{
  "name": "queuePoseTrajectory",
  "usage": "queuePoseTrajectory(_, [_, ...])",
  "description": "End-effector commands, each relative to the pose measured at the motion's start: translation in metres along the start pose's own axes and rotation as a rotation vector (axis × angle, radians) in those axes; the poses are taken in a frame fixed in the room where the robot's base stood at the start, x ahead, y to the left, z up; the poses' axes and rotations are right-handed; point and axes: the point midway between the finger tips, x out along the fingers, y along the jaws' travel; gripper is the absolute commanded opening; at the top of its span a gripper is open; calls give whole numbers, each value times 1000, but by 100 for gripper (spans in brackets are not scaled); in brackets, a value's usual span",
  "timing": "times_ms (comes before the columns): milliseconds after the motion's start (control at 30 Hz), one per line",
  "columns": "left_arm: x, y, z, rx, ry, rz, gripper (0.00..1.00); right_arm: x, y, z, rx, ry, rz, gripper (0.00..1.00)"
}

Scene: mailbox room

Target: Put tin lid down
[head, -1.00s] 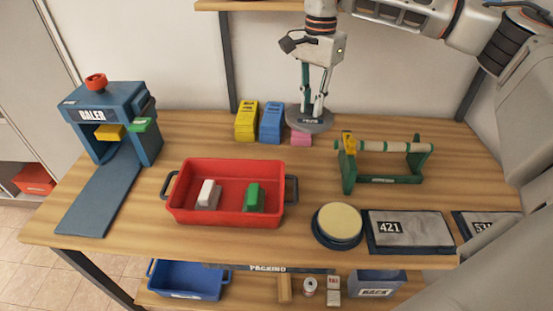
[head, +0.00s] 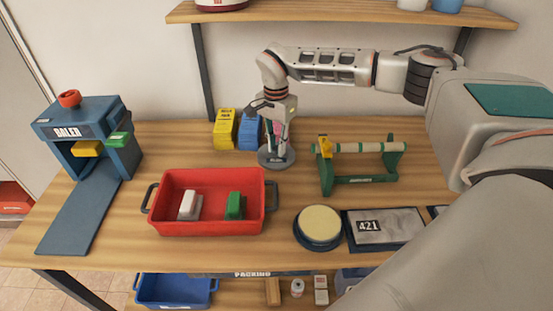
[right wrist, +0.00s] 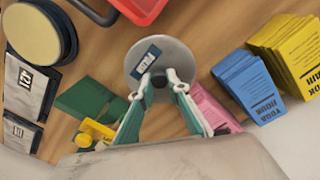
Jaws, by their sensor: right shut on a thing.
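The tin lid is a grey round disc with a dark label (head: 264,160). It also shows in the right wrist view (right wrist: 178,58). My right gripper (head: 277,147) points down with its fingers shut on the lid's middle, as the right wrist view also shows (right wrist: 160,82). The lid looks level and is at or just above the wooden table (head: 400,265), behind the red tray; I cannot tell whether it touches. A round dark tin with a cream top (head: 319,222) stands in front of it. My left gripper is not in view.
The red tray (head: 158,222) holds a white and a green block. Yellow (head: 225,128) and blue (head: 248,135) stacks stand behind, with a pink stack (right wrist: 213,108) beside the lid. A green roller stand (head: 360,180) is to the right. A blue baler (head: 90,140) stands at left.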

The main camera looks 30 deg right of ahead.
Motion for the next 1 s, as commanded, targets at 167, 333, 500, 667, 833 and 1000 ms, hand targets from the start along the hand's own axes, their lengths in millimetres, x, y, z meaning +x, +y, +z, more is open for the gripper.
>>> queuePoseTrajectory(167, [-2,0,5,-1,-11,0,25,15,-1,0,0,0,-1,0])
queuePoseTrajectory(333, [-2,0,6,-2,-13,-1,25,28,0,0,0,-2,2,0])
queuePoseTrajectory(500, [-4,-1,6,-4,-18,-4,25,53,-1,0,0,-2,2,0])
queuePoseTrajectory(667, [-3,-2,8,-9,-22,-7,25,58,-2,0,0,0,-2,0])
queuePoseTrajectory(833, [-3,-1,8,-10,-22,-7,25,58,-1,0,0,0,-1,0])
queuePoseTrajectory(1000, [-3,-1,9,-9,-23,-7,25,61,-1,0,0,0,-1,31])
